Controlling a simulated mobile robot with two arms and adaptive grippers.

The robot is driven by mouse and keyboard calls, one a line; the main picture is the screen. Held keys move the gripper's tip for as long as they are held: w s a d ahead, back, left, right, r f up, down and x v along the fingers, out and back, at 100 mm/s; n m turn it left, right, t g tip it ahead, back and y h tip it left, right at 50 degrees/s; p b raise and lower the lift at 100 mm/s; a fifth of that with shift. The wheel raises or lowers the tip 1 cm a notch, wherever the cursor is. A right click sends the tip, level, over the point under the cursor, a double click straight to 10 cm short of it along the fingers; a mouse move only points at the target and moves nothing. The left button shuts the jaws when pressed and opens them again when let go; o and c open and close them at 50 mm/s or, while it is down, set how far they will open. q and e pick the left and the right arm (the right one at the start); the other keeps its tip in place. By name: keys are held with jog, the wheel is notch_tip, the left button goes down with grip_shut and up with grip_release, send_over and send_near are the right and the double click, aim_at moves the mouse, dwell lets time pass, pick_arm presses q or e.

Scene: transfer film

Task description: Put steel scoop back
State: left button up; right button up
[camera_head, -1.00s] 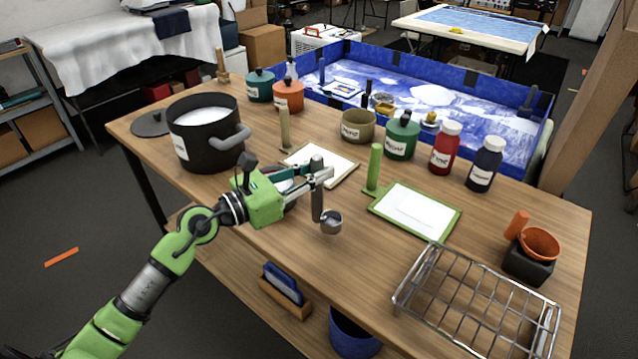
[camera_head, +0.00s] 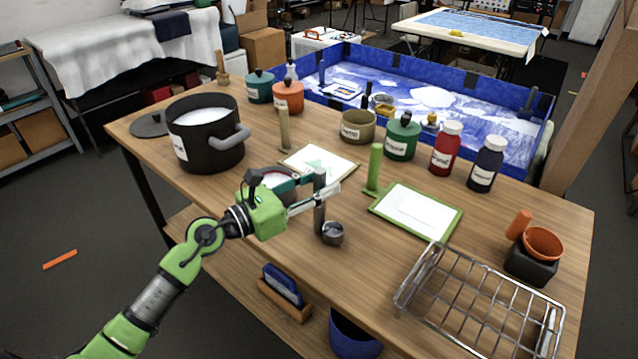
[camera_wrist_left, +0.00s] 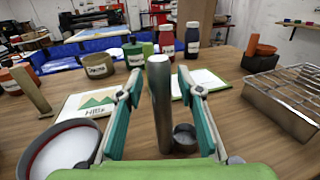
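The steel scoop, a small round cup (camera_head: 333,233) with an upright grey handle (camera_head: 319,215), is upright at the table's near middle, apparently resting on the wood. In the left wrist view its handle (camera_wrist_left: 160,105) stands between my fingers, with the cup (camera_wrist_left: 185,137) low behind it to the right. My left gripper (camera_head: 325,190) is around the upper handle. In the left wrist view the fingers (camera_wrist_left: 161,88) are spread, with a gap on each side of the handle. My right gripper is not in view.
A bowl of white material (camera_wrist_left: 62,152) sits close beside my left gripper. A white printed sheet (camera_head: 340,168) and a green-framed screen (camera_head: 443,227) lie behind. A wire rack (camera_head: 430,262) stands at the right, a black pot (camera_head: 190,150) at the left. Wood between scoop and rack is clear.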

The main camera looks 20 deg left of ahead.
pick_arm(q)
jog(key=shift+r, duration=0.2)
jog(key=b+v, duration=0.4)
jog(key=v, duration=0.8)
